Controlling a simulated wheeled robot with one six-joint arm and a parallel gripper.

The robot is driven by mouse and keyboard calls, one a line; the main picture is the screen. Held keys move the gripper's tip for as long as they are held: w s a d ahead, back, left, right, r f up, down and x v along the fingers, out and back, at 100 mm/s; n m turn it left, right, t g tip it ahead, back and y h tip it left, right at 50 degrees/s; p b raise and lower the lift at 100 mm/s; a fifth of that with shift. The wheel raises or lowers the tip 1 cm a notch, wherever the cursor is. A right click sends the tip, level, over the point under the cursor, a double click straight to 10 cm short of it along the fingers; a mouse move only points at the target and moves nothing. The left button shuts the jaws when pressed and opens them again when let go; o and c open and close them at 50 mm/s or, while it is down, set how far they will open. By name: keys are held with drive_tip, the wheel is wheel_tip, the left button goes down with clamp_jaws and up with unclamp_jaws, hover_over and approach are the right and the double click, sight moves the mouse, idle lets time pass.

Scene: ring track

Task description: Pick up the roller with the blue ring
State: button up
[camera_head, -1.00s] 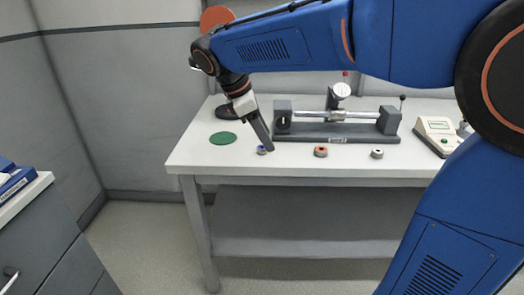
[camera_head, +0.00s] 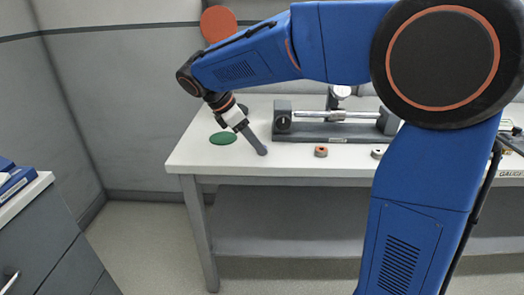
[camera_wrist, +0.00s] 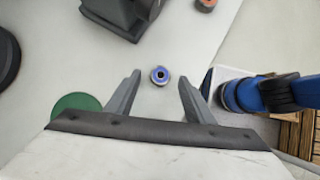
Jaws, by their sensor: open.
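The roller with the blue ring (camera_wrist: 159,75) stands on the white table in the wrist view, a small pale cylinder with a blue ring around a dark centre hole. My gripper (camera_wrist: 158,83) is open, one finger to the left and one to the right of the roller's place in the picture. The roller appears apart from both fingers. In the head view my gripper (camera_head: 262,151) points down at the table's front left and hides the roller. I cannot tell the remaining height.
A red-ringed roller (camera_head: 321,151) and a pale roller (camera_head: 377,154) stand to the right. A grey bench fixture (camera_head: 330,129) with a rod stands behind. A green disc (camera_head: 222,138) lies left. The table's front edge (camera_head: 270,171) is close.

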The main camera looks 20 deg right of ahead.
drive_tip(key=shift+d+f, duration=0.35)
drive_tip(key=shift+f, duration=0.2)
drive_tip(key=shift+c, duration=0.6)
drive_tip(key=c, duration=1)
drive_tip(key=shift+c, duration=0.2)
drive_tip(key=shift+r, duration=0.1)
